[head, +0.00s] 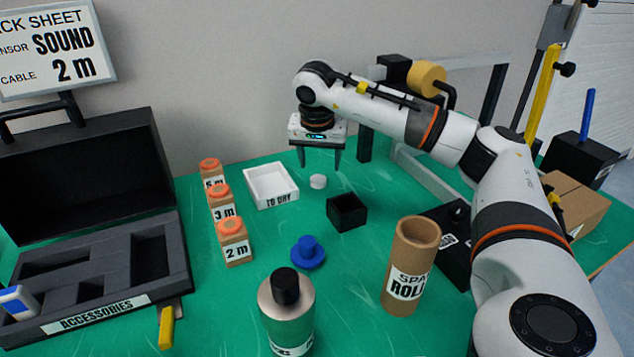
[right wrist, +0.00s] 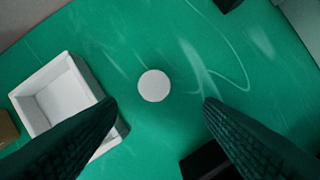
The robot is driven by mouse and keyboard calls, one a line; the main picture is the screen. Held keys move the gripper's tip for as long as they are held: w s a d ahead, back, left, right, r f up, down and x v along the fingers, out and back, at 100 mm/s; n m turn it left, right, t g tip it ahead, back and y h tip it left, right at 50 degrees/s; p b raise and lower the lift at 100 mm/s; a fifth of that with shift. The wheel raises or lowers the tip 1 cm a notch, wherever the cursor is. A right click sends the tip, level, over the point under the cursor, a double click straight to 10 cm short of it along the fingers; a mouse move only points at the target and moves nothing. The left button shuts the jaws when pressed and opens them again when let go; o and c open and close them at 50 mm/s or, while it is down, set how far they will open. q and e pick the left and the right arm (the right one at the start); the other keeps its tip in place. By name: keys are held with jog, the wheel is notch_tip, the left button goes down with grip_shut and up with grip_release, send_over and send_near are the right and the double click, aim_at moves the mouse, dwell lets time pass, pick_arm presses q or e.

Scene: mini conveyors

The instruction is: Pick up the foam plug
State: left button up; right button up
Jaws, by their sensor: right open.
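The foam plug (head: 318,181) is a small white round piece on the green table, just right of the white tray in the head view. In the right wrist view the foam plug (right wrist: 154,85) lies near the middle, a little beyond the fingertips and between their lines. My right gripper (head: 320,166) points down above the plug, open and empty. Its two dark fingers (right wrist: 158,101) stand wide apart in the wrist view. My left gripper does not show.
The white tray (head: 271,204) stands close left of the plug. A black open box (head: 346,224) is in front of it. A black foam case (head: 85,270) lies left.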

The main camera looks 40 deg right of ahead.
aim_at(318, 179)
jog(key=x, duration=0.4)
jog(key=w+x, duration=0.1)
jog(key=x, duration=0.1)
jog(key=shift+d+f+b, duration=0.1)
jog(key=shift+b, duration=0.25)
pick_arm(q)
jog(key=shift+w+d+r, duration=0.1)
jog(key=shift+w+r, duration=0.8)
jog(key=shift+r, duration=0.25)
pick_arm(e)
jog(key=shift+c, duration=0.3)
jog(key=c, duration=1)
